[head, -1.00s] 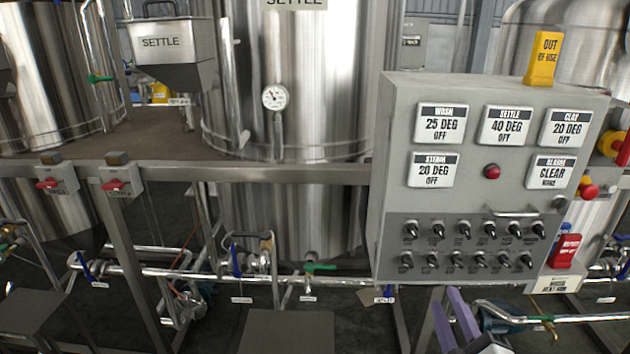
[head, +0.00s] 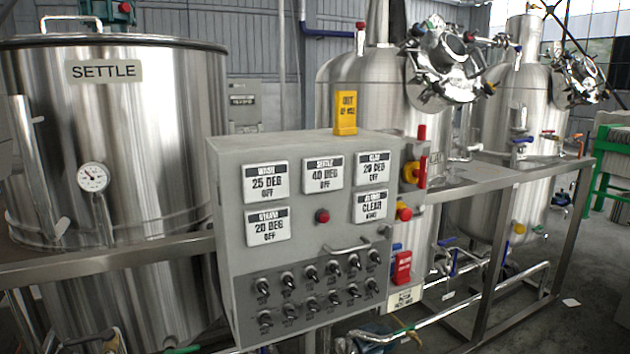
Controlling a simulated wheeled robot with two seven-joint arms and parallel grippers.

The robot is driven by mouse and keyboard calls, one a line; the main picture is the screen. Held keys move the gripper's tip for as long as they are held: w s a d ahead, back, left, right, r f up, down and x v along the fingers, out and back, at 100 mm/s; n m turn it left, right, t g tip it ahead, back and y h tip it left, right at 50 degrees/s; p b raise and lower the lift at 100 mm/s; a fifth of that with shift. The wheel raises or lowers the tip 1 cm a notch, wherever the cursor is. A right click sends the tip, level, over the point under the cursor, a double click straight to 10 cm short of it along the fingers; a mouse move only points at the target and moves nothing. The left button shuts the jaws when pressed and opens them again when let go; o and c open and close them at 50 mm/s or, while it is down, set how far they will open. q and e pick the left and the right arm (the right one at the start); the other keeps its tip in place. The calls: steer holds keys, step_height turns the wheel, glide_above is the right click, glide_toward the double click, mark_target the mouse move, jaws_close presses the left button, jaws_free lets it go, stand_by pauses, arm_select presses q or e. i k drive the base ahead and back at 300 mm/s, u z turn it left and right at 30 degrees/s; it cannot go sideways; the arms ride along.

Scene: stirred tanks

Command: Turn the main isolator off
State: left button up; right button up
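A red rotary handle on a yellow plate (head: 413,173), which looks like the main isolator, is on the right side of the grey control panel (head: 228,200). Its red handle looks roughly upright, but it is seen at a slant and small. I cannot read its on or off marks. Neither of my grippers shows in the head view.
A red push button on yellow (head: 404,212) sits just below the handle. A red padlock-like tag (head: 402,267) hangs lower. A yellow "out of use" block (head: 346,113) stands on the panel top. A steel frame rail (head: 520,175) runs right of the panel.

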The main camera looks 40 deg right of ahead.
mark_target(415, 171)
steer(key=z, duration=0.7)
steer(key=i, duration=1)
steer(key=z, duration=1)
